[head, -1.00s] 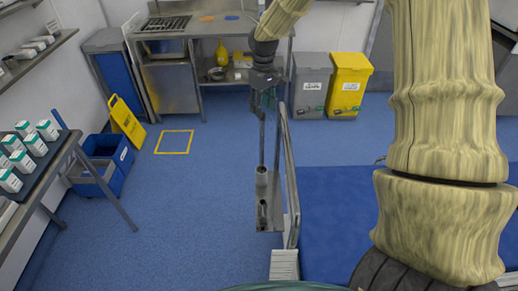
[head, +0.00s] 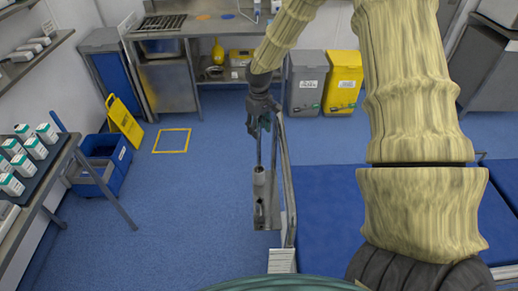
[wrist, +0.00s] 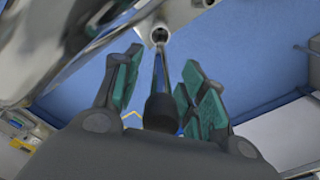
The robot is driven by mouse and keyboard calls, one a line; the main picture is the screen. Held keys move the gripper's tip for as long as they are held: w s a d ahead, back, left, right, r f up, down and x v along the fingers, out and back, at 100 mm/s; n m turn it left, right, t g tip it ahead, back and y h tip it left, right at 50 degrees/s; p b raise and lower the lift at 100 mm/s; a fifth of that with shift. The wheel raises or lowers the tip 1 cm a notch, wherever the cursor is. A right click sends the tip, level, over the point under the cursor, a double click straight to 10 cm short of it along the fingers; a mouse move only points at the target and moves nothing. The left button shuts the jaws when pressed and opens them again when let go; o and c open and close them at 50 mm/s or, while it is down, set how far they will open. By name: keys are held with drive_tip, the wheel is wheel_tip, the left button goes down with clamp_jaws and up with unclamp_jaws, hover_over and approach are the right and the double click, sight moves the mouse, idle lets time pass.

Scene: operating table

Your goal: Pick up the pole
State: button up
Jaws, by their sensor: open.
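The pole (wrist: 160,68) is a thin grey rod with a thicker dark end toward the camera in the wrist view. In the head view the pole (head: 259,152) stands upright in a metal socket (head: 259,178) on a small bracket beside the operating table's rail. My gripper (head: 263,128) is above that bracket at the pole's upper part. In the wrist view my gripper (wrist: 163,88) is open, with green-padded fingers on either side of the pole and gaps visible. Part of the pole's top is hidden by my gripper.
The metal side rail (head: 288,185) and blue operating table (head: 340,205) are close on the right. A blue tub (head: 105,165) and yellow floor sign (head: 124,120) stand left. Bins (head: 306,82) and a steel bench stand behind.

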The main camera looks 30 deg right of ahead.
drive_tip(key=shift+f, duration=0.85)
clamp_jaws()
